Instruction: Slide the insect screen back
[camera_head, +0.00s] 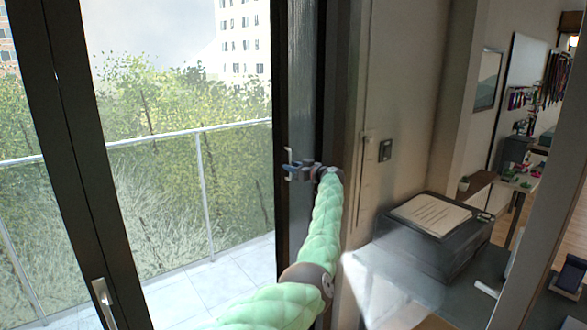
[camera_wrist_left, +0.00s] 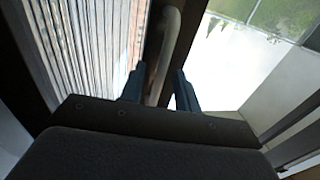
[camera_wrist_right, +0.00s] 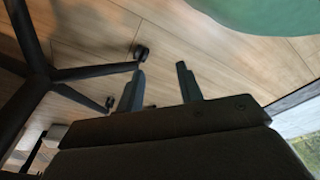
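The insect screen (camera_head: 302,75) shows in the head view as a narrow grey ribbed strip beside a dark upright bar at the right of the door opening. Its pleats (camera_wrist_left: 88,45) fill the upper left of the left wrist view. A pale handle (camera_head: 288,155) is on the dark bar. My left gripper (camera_head: 290,171) is at this handle. In the left wrist view its two fingers stand open on either side of the handle (camera_wrist_left: 166,50), with a visible gap on the right. My right gripper (camera_wrist_right: 161,85) is open and empty above the floor, outside the head view.
A dark door frame (camera_head: 78,150) with a pale handle (camera_head: 103,300) stands at the left. Beyond the opening is a tiled balcony with a railing (camera_head: 205,180). A printer (camera_head: 440,245) stands on a grey surface at the right. A chair base (camera_wrist_right: 40,75) is near my right gripper.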

